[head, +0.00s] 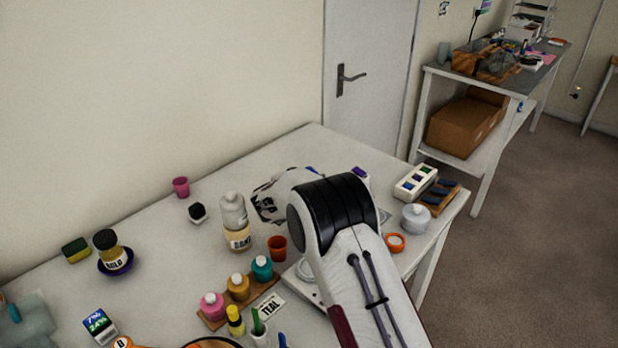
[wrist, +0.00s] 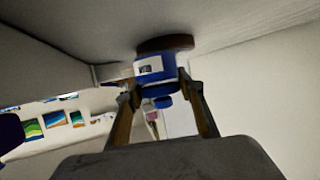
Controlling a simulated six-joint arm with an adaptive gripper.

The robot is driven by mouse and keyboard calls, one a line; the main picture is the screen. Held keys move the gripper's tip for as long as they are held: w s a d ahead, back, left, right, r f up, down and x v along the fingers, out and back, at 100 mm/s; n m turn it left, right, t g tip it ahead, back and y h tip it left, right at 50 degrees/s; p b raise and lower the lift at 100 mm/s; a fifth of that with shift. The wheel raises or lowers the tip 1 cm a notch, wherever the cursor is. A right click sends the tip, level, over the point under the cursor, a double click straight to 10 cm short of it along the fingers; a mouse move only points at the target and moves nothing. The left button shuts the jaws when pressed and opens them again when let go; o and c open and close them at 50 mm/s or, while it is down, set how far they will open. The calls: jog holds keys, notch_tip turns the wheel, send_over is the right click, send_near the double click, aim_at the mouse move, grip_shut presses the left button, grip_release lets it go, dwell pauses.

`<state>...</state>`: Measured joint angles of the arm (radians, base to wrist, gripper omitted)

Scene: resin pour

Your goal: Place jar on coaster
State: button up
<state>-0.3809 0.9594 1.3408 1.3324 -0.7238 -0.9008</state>
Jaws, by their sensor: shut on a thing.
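In the wrist view, a blue jar (wrist: 148,70) with a white label and a dark blue end sits between the two fingers of my gripper (wrist: 160,84). The gripper is shut on it. A round brown coaster (wrist: 165,42) lies at the far end of the jar, against the grey surface. Jar and coaster overlap in the picture; I cannot tell whether they touch. In the head view my arm hides the gripper and the coaster. A small purple-blue thing (head: 360,172) shows past the arm; I cannot tell whether it is part of the jar.
On the table, a gold-labelled jar (head: 113,252) sits on a dark blue coaster (head: 116,268). A sand bottle (head: 236,222), an orange cup (head: 278,248) and a rack of coloured bottles (head: 240,299) stand left of my arm. A white pot (head: 415,218) and orange tape (head: 395,243) lie right.

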jog(key=shift+f, duration=0.1)
jog(key=o, duration=1.2)
jog(key=shift+v, duration=6.05)
jog(key=shift+w+a, duration=0.1)
